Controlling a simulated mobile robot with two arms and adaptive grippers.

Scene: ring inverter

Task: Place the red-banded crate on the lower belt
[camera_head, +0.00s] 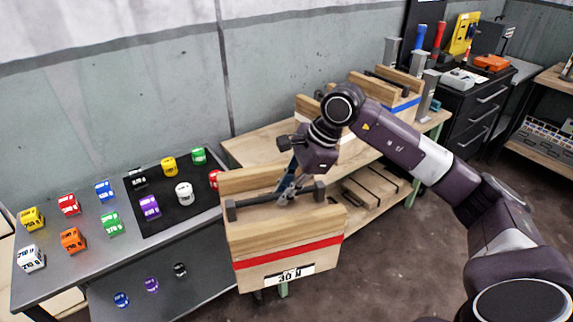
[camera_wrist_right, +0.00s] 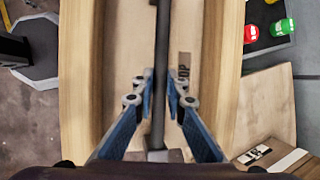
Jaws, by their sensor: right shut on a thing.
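The red-banded crate (camera_head: 290,262) is a wooden box with a red stripe and a "30 N" label on its front. It looks upright and hangs in front of the left end of the wooden bench. My right gripper (camera_head: 287,192) is shut on the crate's dark bar handle (camera_head: 252,202). In the right wrist view my right gripper (camera_wrist_right: 160,98) has its blue fingers on both sides of the handle (camera_wrist_right: 158,130), above the open crate (camera_wrist_right: 228,60). A lower wooden surface (camera_head: 400,190), seemingly the lower belt, shows right of the crate; its left part is hidden. My left gripper is not in view.
A blue-banded crate (camera_head: 402,108) stands on the upper bench surface (camera_head: 250,148). A grey table (camera_head: 85,265) with several coloured blocks and a black mat (camera_head: 165,222) is close at left. A black drawer cabinet (camera_head: 482,110) stands at back right. Floor at right is clear.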

